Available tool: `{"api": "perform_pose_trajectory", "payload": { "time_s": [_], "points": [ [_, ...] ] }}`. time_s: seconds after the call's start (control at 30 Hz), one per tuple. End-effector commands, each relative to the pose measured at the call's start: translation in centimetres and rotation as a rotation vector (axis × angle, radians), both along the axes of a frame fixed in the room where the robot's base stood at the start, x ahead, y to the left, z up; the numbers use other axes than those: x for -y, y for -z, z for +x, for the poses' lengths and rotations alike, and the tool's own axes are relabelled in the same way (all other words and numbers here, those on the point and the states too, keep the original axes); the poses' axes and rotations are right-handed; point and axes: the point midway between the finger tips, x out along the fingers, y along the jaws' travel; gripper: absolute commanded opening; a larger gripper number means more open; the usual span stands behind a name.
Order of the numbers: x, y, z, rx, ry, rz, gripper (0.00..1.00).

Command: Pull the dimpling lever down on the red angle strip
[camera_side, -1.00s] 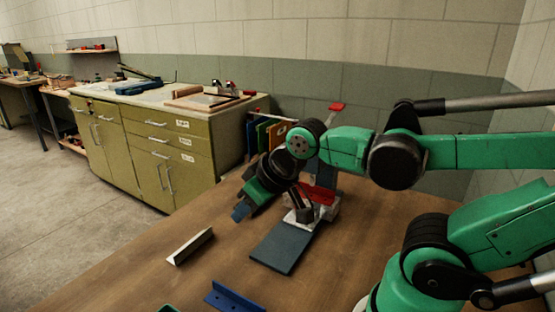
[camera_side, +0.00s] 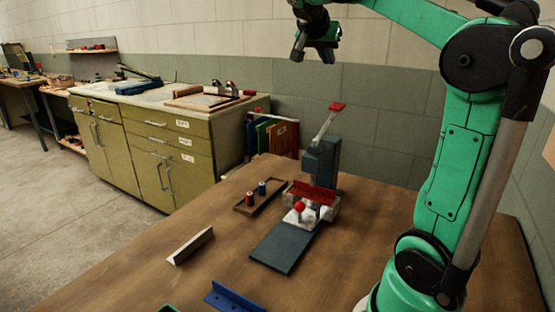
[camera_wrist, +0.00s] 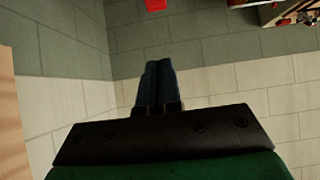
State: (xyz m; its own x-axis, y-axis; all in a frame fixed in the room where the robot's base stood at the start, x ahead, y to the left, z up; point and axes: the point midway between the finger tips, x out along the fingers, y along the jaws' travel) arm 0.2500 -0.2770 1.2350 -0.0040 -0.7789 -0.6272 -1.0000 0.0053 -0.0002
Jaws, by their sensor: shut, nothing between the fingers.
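The dimpling press (camera_side: 321,162) is a blue-grey stand at the back of the table. Its lever (camera_side: 324,127) slants up to a red handle (camera_side: 337,106) and is raised. The red angle strip (camera_side: 312,192) lies on the light block at the foot of the press. My gripper (camera_side: 299,49) is high above and left of the lever handle, apart from it. In the wrist view its fingers (camera_wrist: 156,84) are together and empty. A red patch at the top edge of the wrist view (camera_wrist: 155,5) appears to be the lever handle.
A red ball-like knob (camera_side: 299,206) sits in front of the strip. A brown tray (camera_side: 244,208) holds small red and blue pieces. A pale angle strip (camera_side: 190,246) and a blue one (camera_side: 234,298) lie nearer. A green cabinet (camera_side: 160,150) stands behind left.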

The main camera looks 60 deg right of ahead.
Motion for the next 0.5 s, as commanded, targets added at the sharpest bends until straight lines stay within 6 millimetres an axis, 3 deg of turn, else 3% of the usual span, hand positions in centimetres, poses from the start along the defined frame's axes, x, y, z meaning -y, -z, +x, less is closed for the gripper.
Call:
{"api": "perform_pose_trajectory", "payload": {
  "time_s": [0.27,0.5],
  "points": [
    [0.3,0.3,0.0,0.000,-0.003,0.001,0.00],
    [3.2,2.7,0.0,0.000,0.000,0.002,0.00]
  ]
}}
